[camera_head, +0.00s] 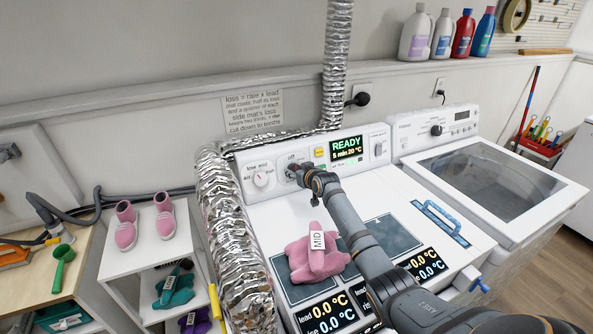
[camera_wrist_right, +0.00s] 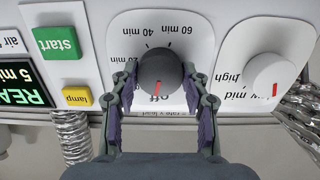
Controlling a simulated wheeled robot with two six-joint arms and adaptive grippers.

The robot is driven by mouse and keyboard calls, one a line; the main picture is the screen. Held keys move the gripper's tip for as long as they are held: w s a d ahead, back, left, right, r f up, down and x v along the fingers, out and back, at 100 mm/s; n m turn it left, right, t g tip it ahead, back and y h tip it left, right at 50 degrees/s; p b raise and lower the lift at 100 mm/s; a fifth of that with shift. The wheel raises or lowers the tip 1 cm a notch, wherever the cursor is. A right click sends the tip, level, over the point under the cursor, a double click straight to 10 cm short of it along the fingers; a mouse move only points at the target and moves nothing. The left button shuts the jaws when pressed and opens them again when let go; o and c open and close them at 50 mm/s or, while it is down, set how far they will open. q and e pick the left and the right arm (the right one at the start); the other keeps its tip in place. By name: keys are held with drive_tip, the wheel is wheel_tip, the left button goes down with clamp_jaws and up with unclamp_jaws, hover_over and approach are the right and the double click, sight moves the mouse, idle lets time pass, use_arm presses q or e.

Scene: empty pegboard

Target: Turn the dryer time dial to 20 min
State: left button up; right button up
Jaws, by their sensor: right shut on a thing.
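The dryer time dial (camera_wrist_right: 160,72) is a dark round knob on a white plate in the right wrist view, which shows the panel upside down. Its red pointer mark points at the "off" label (camera_wrist_right: 153,98). The "20 min" label (camera_wrist_right: 126,59) is partly hidden behind a finger; 40 and 60 min show further round. My right gripper (camera_wrist_right: 159,70) is shut on the dial, one finger on each side. In the head view my right gripper (camera_head: 302,174) covers the dial on the dryer panel. The display (camera_head: 346,149) reads "READY, 5 min 20 °C". My left gripper is not in view.
Beside the dial are a heat knob (camera_wrist_right: 272,76), a green start button (camera_wrist_right: 57,42) and a yellow lamp button (camera_wrist_right: 76,97). A silver duct (camera_head: 230,230) runs close by the dryer's left side.

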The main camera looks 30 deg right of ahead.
drive_tip(key=shift+d+f+m+t+y+p, duration=0.2)
drive_tip(key=shift+m+p, duration=1.2)
drive_tip(key=shift+m, duration=2.8)
drive_tip(key=shift+a+r+m+t+y+p, duration=0.2)
drive_tip(key=shift+m+p, duration=1.15)
drive_tip(key=shift+m, duration=2.85)
drive_tip(key=shift+d+f, duration=0.1)
drive_tip(key=o, duration=1.2)
drive_tip(key=shift+c, duration=0.2)
drive_tip(key=shift+s, duration=0.1)
